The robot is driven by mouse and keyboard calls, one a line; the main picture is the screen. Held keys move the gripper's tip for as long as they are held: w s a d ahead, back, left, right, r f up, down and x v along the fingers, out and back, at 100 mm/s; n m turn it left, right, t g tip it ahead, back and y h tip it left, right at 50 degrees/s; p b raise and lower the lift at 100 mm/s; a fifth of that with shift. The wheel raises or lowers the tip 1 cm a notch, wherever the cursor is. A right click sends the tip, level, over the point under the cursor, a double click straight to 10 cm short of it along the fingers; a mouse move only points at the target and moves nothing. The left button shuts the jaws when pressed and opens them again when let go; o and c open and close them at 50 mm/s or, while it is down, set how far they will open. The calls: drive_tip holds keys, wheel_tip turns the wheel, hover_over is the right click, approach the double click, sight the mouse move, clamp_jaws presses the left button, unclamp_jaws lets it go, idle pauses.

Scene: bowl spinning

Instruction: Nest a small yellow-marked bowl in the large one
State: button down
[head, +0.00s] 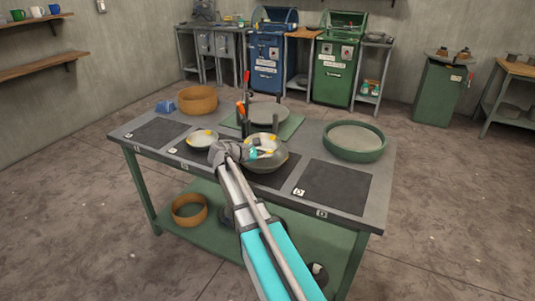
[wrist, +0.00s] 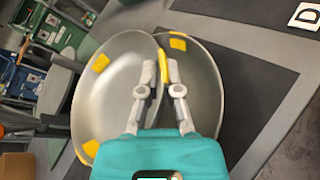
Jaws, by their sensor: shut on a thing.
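My gripper (head: 264,153) is over the mat at the middle right of the table. In the wrist view its fingers (wrist: 161,72) are shut on the near rim of a grey bowl with yellow marks (wrist: 115,90). This held bowl looks tilted and overlaps a second grey bowl (wrist: 205,85), which also shows a yellow mark and lies partly behind it. In the head view the lower bowl (head: 265,167) shows below the held one. I cannot tell whether the two touch. Another small yellow-marked bowl (head: 201,139) sits to the left, partly beside my wrist.
A green-rimmed round tray (head: 354,152) stands at the right and an orange ring-shaped bowl (head: 197,93) at the back left. A turntable-like disc (head: 268,112) and upright tools (head: 241,108) are behind the bowls. The mat marked D (head: 333,188) is clear.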

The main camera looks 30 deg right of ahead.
drive_tip(key=shift+f+b, duration=0.7)
drive_tip(key=shift+f, duration=0.2)
drive_tip(key=shift+d, duration=0.1)
drive_tip(key=c, duration=0.7)
unclamp_jaws()
idle(0.4)
